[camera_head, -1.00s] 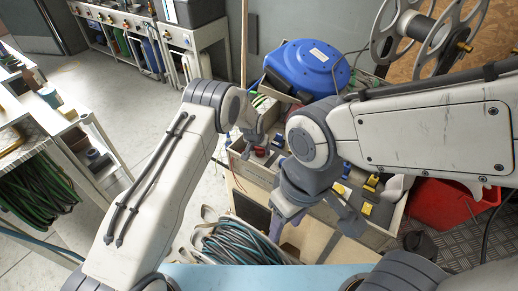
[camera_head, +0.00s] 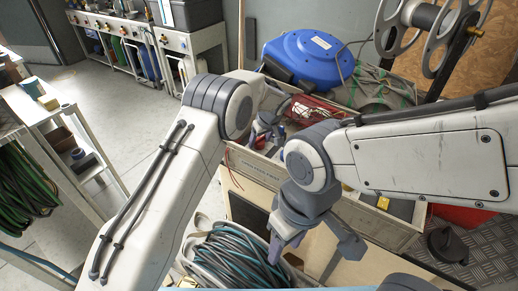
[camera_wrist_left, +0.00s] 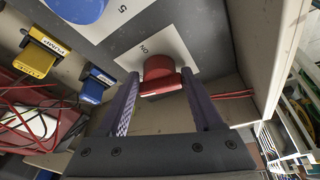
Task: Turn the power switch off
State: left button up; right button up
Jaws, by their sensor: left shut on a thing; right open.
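A red switch knob (camera_wrist_left: 159,72) sits on a white plate (camera_wrist_left: 137,45) with small, partly hidden lettering that looks like "ON". In the left wrist view, the two purple fingers of my left gripper (camera_wrist_left: 158,88) are on either side of the knob, shut on it. In the head view, my left gripper (camera_head: 266,130) is at the workbench, partly covered by its own arm. My right gripper (camera_head: 313,246) is open and empty in front of the bench, its fingers spread apart.
A blue knob (camera_wrist_left: 75,8) is beside the red one. Yellow (camera_wrist_left: 42,55) and blue (camera_wrist_left: 96,82) fittings and red cables (camera_wrist_left: 35,125) are to its left. A blue hose reel (camera_head: 305,57) stands behind. A coiled hose (camera_head: 235,258) lies below my grippers.

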pick_arm(q)
jog(key=shift+w+d+n+y+b, duration=0.15)
jog(key=shift+n+y+b, duration=0.35)
jog(key=shift+n, duration=0.7)
jog(key=shift+r+g, duration=0.1)
jog(key=shift+g, duration=0.2)
jog(key=o, duration=1.1)
jog(key=v, duration=1)
jog(key=shift+r, duration=0.2)
